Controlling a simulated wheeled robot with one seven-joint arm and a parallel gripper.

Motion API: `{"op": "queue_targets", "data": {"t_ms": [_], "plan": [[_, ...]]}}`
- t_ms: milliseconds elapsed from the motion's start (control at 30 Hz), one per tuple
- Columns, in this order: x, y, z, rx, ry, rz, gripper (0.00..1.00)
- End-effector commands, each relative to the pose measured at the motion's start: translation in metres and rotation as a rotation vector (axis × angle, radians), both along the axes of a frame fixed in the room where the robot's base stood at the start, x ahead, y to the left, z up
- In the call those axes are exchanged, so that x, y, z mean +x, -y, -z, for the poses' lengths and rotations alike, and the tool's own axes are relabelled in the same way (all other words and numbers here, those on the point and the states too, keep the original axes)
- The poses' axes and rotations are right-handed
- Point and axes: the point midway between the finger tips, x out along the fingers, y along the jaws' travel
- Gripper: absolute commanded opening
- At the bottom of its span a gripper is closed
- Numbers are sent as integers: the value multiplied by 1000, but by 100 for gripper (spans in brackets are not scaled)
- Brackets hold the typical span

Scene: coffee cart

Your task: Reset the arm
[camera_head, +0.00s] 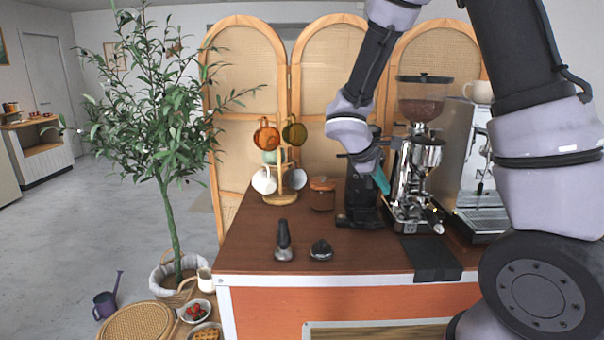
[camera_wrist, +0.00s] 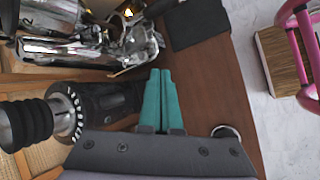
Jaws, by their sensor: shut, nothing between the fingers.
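My gripper (camera_head: 382,182) hangs over the back of the brown cart top, in front of the black grinder and left of the chrome one. In the wrist view its two teal fingers (camera_wrist: 156,100) lie side by side, shut and empty. My arm comes in from the right and reaches across the cart. The black grinder (camera_head: 358,212) is partly hidden behind my wrist. The chrome grinder (camera_head: 416,175) with its bean hopper stands close to the right of the fingers; it also shows in the wrist view (camera_wrist: 75,42).
A mug tree (camera_head: 281,178) and a lidded jar (camera_head: 322,195) are behind. A black mat (camera_head: 431,259) lies at the front edge. The espresso machine (camera_head: 480,212) is right, partly behind my arm.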

Motion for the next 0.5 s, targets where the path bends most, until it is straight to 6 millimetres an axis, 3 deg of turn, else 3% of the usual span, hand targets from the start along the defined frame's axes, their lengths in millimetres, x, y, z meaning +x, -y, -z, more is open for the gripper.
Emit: {"op": "queue_targets", "data": {"t_ms": [233, 500], "plan": [[-34, 29, -52, 223, 90, 277, 0], [-98, 51, -123, 607, 241, 681, 0]]}}
